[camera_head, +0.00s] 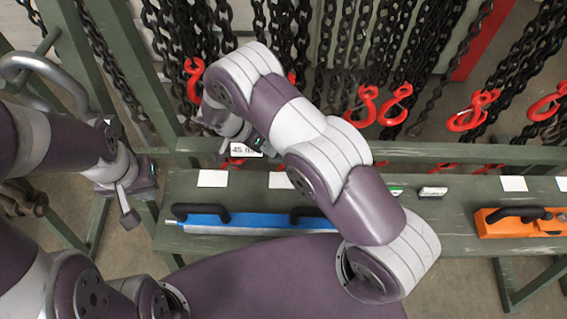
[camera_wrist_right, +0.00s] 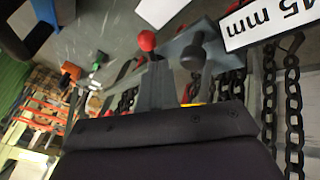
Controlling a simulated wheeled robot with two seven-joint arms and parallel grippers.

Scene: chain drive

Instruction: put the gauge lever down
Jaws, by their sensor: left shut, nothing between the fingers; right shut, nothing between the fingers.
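A red ball knob (camera_wrist_right: 147,40), which looks like the end of the gauge lever, shows in the right wrist view just beyond the fingers of my right gripper (camera_wrist_right: 156,75). The lever's shaft is mostly hidden, so I cannot tell its angle or whether the fingers touch it. My right gripper is shut and empty, beside the "45 mm" label (camera_wrist_right: 265,20). In the head view this label (camera_head: 245,150) is partly covered by my right arm, and the knob cannot be made out. My left gripper (camera_head: 129,215) is shut and empty, left of the bench.
A blue tool with black handles (camera_head: 250,221) and an orange one (camera_head: 520,222) lie on the green bench (camera_head: 450,208). White tags line its back edge. Black chains (camera_head: 345,50) with red hooks (camera_head: 362,105) hang behind. A grey shackle-like ring (camera_head: 45,68) is at upper left.

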